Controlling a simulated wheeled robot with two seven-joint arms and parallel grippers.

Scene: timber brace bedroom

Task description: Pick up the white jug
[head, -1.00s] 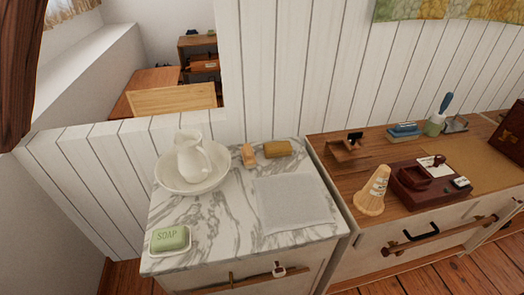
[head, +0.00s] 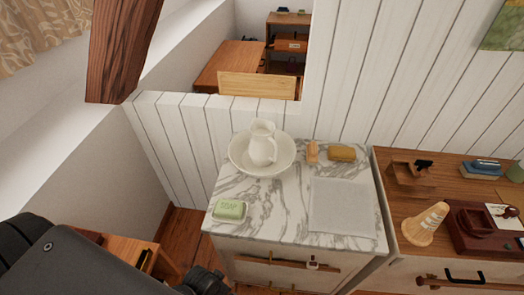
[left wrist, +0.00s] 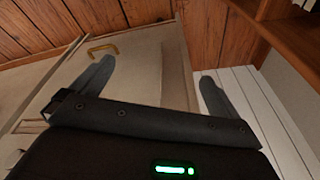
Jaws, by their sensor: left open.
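The white jug (head: 262,143) stands upright in a white basin (head: 240,163) at the back left of the marble-topped washstand (head: 272,213) in the head view. Its handle side faces right and toward me. My left arm comes in at the lower left of the head view, below and in front of the washstand, well apart from the jug. In the left wrist view my left gripper (left wrist: 155,85) is open and empty, with a pale cabinet front and wooden floor beyond its fingers. The jug is not in the left wrist view. My right gripper is in neither view.
A green soap on a dish (head: 230,209), a small wooden brush (head: 313,152), a sponge (head: 341,152) and a grey cloth (head: 343,205) lie on the washstand. A wooden desk cabinet (head: 457,170) adjoins it on the right. A dark timber brace (head: 123,50) hangs at upper left.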

